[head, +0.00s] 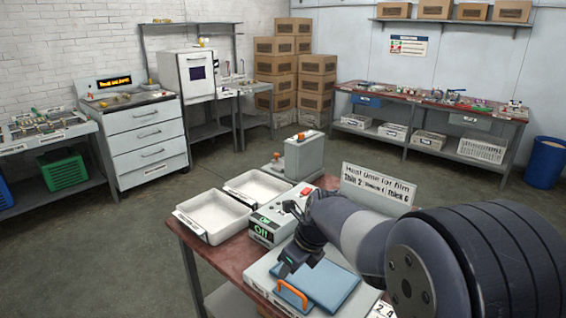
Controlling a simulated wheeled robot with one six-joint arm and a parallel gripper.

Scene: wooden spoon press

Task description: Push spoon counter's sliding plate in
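I cannot pick out a spoon counter or its sliding plate with certainty. On the near table, a pale flat device carries a blue plate (335,287) with an orange handle (292,294) at its front. Behind it stands a white box (268,226) with a red button and a green "Off" display. My gripper (287,266) is dark and hangs above the left part of the blue plate. Its fingers are small and dark, so I cannot tell open from shut. No held object shows. My arm hides the table's right part.
Two white trays (211,215) lie at the near table's left, before a grey upright unit (303,156). A heat-time sign (377,188) stands behind my arm. A drawer cabinet (143,137) with an orange-lit display stands back left. The floor between is clear.

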